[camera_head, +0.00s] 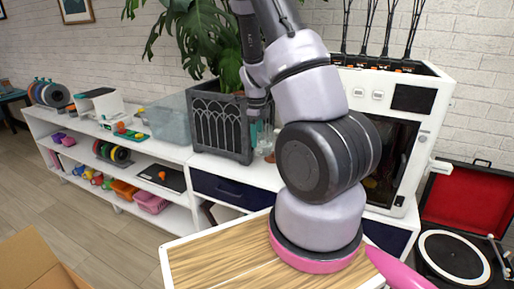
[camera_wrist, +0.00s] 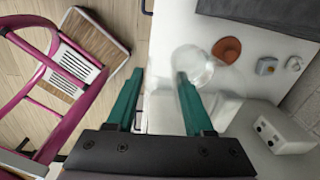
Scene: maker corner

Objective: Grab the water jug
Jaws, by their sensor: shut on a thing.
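The water jug appears as a clear, see-through vessel (camera_wrist: 196,66) on the white top in the wrist view, by the right fingertip. Its outline is faint. My gripper (camera_wrist: 159,73) has two teal fingers, set well apart, pointing down at the edge of the white top. It is shut on the jug, though the contact itself is hard to make out. In the head view my gripper (camera_head: 262,130) is small and partly hidden behind my arm, and the clear jug (camera_head: 262,145) shows only in part beside the dark planter.
A dark planter (camera_head: 222,128) with a large plant stands left of my gripper. A white 3D printer (camera_head: 395,100) stands to the right. A small terracotta-coloured item (camera_wrist: 228,50) lies beside the jug. A wood-topped cart (camera_head: 215,264) with pink parts is in front. Lower shelves hold bins.

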